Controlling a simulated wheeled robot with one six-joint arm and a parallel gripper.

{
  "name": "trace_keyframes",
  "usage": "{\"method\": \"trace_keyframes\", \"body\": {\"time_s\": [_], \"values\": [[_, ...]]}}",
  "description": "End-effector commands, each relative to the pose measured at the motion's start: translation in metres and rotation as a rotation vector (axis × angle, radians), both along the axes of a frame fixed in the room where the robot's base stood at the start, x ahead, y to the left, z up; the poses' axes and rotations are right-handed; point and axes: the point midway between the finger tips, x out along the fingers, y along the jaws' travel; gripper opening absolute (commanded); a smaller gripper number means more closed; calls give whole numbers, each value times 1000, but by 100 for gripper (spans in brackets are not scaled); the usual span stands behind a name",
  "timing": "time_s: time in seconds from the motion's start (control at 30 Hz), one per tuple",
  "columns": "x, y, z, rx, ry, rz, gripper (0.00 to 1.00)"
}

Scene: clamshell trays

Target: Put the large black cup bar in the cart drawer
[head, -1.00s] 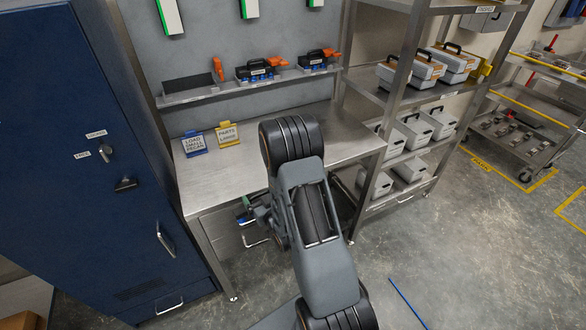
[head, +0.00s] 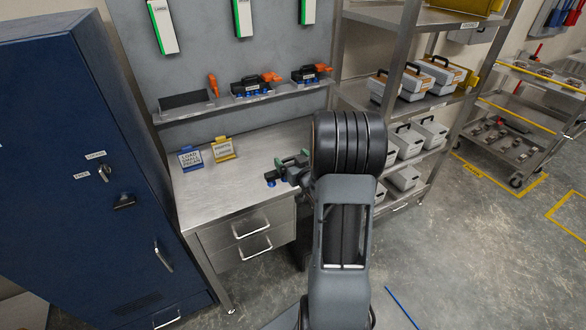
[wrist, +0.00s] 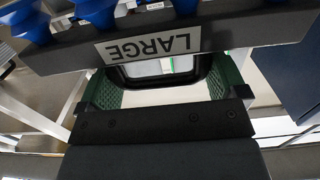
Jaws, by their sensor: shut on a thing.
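The large black cup bar (wrist: 215,40) fills the upper part of the wrist view, with an upside-down LARGE label and blue cups at upper left. My gripper (wrist: 165,85), with green finger pads, is shut on its black handle. In the head view my gripper (head: 291,163) is left of my arm, by the right part of the workbench top. Only a small dark part of the bar (head: 271,175) shows there; my gripper and arm hide the rest. A metal cart (head: 510,128) with yellow edges stands at the far right. I cannot make out a drawer on it.
The steel workbench (head: 230,190) has drawers (head: 245,240) underneath and two signs on top. Two other black bars (head: 250,86) sit on the wall ledge. A shelf rack (head: 400,100) with grey cases stands right of the bench. A blue cabinet (head: 70,150) is at left. Floor at right is open.

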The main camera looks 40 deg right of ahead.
Motion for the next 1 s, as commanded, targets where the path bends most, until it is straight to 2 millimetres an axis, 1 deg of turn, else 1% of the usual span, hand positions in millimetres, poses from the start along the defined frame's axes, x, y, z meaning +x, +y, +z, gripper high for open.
{"method": "trace_keyframes", "body": {"time_s": [0.03,0.07,0.1,0.2,0.4,0.67,0.73,0.9,1.0], "values": [[10,-8,-3,1,1,0,58],[16,-12,-7,1,2,0,58],[21,-16,-14,2,2,0,58],[31,-24,-32,1,2,0,58],[45,-35,-53,0,-2,0,58],[53,-41,-64,-1,-3,0,58],[56,-43,-71,0,-1,0,58],[55,-43,-89,1,0,0,58],[55,-42,-95,-1,-2,0,58]]}}
